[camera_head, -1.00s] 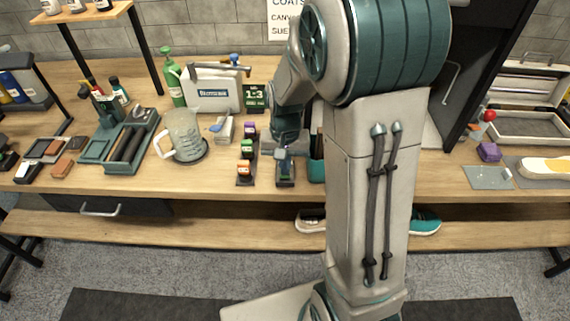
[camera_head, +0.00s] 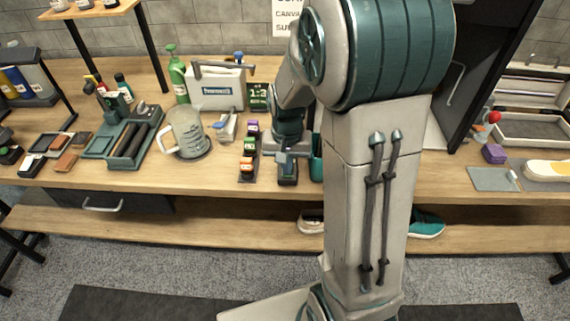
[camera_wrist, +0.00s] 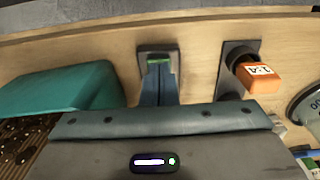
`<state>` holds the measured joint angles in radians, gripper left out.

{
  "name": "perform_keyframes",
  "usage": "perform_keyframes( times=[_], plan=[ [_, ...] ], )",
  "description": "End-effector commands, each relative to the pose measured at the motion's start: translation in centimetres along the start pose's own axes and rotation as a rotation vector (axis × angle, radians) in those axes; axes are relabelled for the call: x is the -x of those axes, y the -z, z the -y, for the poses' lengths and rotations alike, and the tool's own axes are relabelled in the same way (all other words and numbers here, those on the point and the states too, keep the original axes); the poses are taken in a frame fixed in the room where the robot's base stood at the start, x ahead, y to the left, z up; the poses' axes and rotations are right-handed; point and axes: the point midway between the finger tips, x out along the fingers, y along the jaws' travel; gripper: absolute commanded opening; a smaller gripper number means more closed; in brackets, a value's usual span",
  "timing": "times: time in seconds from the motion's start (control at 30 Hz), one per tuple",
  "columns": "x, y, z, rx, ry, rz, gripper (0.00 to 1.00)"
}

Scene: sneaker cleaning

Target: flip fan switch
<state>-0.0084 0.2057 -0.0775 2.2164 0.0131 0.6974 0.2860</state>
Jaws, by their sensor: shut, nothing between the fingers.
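A small dark switch box (camera_head: 287,178) sits near the table's front edge, just right of a rack of coloured blocks, and I take it to be the fan switch. In the wrist view, its dark plate (camera_wrist: 146,52) shows a green part (camera_wrist: 159,58) at the fingertips. My gripper (camera_wrist: 158,66) is shut and empty, pointing down at this box; it also shows in the head view (camera_head: 286,158). The fingertips overlap the green part in the picture; whether they touch it I cannot tell. The fingers hide part of the box. I cannot identify the fan.
The block rack (camera_head: 246,180) stands close on the left, its orange block (camera_wrist: 262,77) marked 1:4. A teal container (camera_wrist: 65,88) stands on the other side. A measuring jug (camera_head: 186,133) is farther left. My arm hides the middle of the table.

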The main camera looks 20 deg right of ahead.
Motion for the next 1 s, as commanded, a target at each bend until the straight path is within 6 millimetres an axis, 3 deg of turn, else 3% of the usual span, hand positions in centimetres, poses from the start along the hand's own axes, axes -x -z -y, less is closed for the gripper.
perform_keyframes(
  times=[0.27,0.67,1.0],
  plan=[
    [0.2,1.4,-0.2,-0.002,-0.002,-0.005,0.00],
    [0.6,1.4,0.1,0.004,-0.001,-0.005,0.00],
    [5.2,1.5,0.0,0.001,-0.001,-0.007,0.00]
  ],
)
